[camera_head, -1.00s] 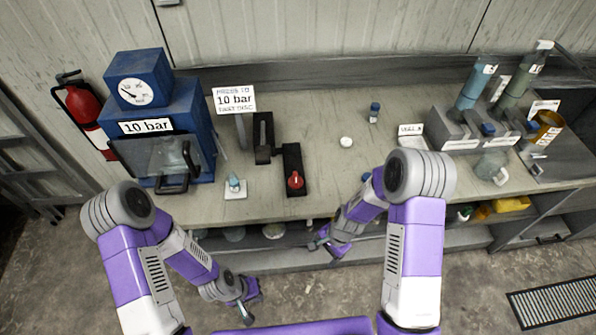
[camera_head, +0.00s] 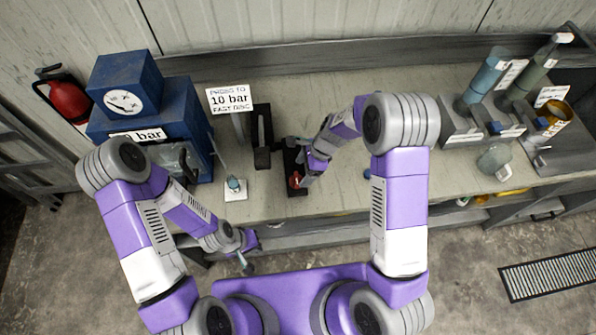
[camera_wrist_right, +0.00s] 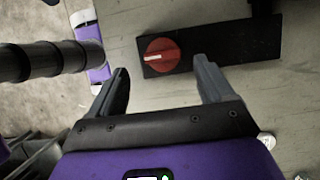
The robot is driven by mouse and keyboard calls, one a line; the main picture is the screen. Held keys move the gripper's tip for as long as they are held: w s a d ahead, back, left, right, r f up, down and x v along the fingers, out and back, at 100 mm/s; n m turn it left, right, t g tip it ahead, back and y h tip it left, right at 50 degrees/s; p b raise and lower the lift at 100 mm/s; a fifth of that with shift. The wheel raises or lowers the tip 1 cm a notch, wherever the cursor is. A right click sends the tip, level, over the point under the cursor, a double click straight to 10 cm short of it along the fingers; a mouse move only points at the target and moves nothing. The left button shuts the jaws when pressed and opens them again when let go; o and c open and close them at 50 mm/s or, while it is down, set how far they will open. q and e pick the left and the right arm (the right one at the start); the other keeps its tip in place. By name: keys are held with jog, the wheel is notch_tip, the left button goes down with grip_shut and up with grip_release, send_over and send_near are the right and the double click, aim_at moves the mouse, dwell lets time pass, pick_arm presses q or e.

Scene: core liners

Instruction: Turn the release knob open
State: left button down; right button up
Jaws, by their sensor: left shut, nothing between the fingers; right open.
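The release knob (camera_wrist_right: 161,55) is red and round with a white mark, set on a black base plate (camera_wrist_right: 235,42) on the bench. In the head view the knob (camera_head: 295,180) is partly hidden by my right gripper (camera_head: 307,178). In the right wrist view my right gripper (camera_wrist_right: 160,85) is open, its fingers on either side of and short of the knob, with nothing between them. My left gripper (camera_head: 247,262) is shut and empty, low in front of the bench edge.
A blue press (camera_head: 125,95) with a gauge and "10 bar" label stands at the left of the bench. A black lever block (camera_head: 261,135) stands behind the knob. A small white pad with a blue-grey piece (camera_head: 235,188) is left of the knob. Bottles in a rack (camera_head: 470,130) stand right.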

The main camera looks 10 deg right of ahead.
aim_at(297, 178)
jog(key=shift+x, duration=2.4)
jog(key=shift+w, duration=0.15)
jog(key=shift+c, duration=0.3)
jog(key=c, duration=1)
